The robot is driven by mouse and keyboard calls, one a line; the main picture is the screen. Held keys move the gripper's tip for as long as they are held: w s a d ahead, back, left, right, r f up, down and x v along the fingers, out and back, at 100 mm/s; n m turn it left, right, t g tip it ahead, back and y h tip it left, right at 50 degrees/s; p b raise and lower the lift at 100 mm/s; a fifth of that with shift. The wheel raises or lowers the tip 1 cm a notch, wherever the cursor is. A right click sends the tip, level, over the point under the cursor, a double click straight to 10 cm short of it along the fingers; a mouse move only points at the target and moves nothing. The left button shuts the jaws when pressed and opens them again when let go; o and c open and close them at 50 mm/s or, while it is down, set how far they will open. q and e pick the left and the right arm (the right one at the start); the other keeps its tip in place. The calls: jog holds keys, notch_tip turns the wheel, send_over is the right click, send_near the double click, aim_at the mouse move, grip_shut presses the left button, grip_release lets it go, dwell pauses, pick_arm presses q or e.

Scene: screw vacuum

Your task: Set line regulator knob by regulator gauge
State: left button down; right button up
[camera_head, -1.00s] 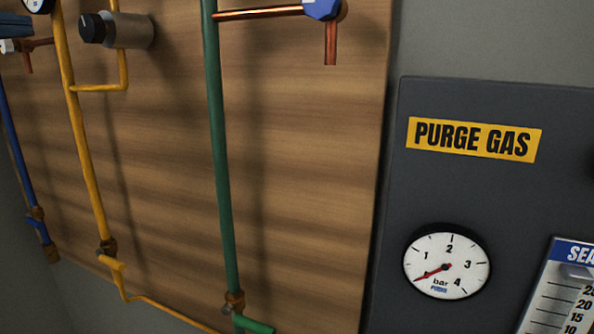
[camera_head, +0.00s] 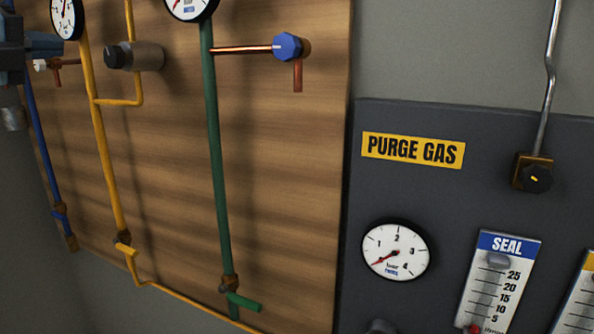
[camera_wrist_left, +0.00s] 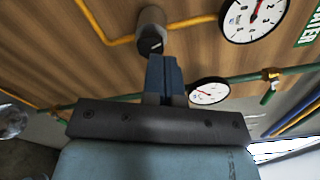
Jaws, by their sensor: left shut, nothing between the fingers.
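A black knob (camera_head: 118,55) with a white mark sits on a grey cylindrical regulator body (camera_head: 147,56) on the yellow pipe. The knob also shows in the left wrist view (camera_wrist_left: 151,46), just beyond my fingertips. A round gauge (camera_head: 67,18) is on the yellow line at the upper left; its reading is too small to tell. My left gripper (camera_head: 58,44) is at the left edge, left of the knob and apart from it in the picture. Its blue fingers (camera_wrist_left: 162,75) are shut and empty in the left wrist view. My right gripper is out of view.
A blue knob (camera_head: 289,46) sits on a copper branch of the green pipe (camera_head: 217,160). The dark purge gas panel (camera_head: 370,190) carries a gauge (camera_head: 396,250) with a low red needle and a seal scale (camera_head: 498,285). Several pipes cross the wooden board (camera_head: 290,170).

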aim_at(114, 57)
pick_arm(q)
jog(key=p+x, duration=0.3)
jog(key=x, duration=0.3)
jog(key=shift+w+a+m, duration=0.2)
jog(key=shift+w+m, duration=0.05)
jog(key=shift+m, duration=0.05)
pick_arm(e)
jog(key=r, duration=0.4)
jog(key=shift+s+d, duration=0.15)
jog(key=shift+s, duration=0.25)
pick_arm(q)
jog(key=shift+r, duration=0.1)
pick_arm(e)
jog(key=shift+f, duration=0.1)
pick_arm(q)
jog(key=shift+f, duration=0.2)
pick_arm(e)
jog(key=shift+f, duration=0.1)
pick_arm(q)
jog(key=shift+w+d+f+b, duration=0.1)
jog(key=shift+f+b, duration=0.15)
jog(key=shift+b, duration=1.05)
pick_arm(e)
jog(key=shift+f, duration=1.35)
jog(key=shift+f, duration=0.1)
